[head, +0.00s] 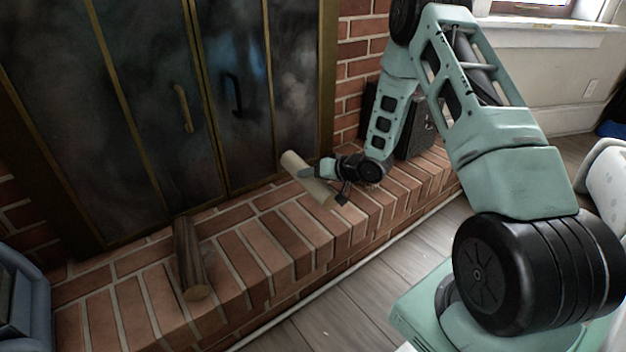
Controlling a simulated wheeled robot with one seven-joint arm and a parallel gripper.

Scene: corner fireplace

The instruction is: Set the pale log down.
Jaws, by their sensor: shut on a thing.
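The pale log (294,163) is in the middle of the head view, tilted across the brick hearth (245,240) in front of the fireplace doors. My gripper (325,182) comes in from the right and is shut on the pale log near its middle; its fingers hide part of the log. The log appears just above or at the hearth top; I cannot tell whether it touches the bricks.
A dark brown log (188,255) lies on the hearth at the left. Dark fireplace doors (160,100) with handles stand behind. A dark box (416,130) stands on the hearth to the right. Bare bricks lie between the two logs. A blue-grey object (22,305) is at lower left.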

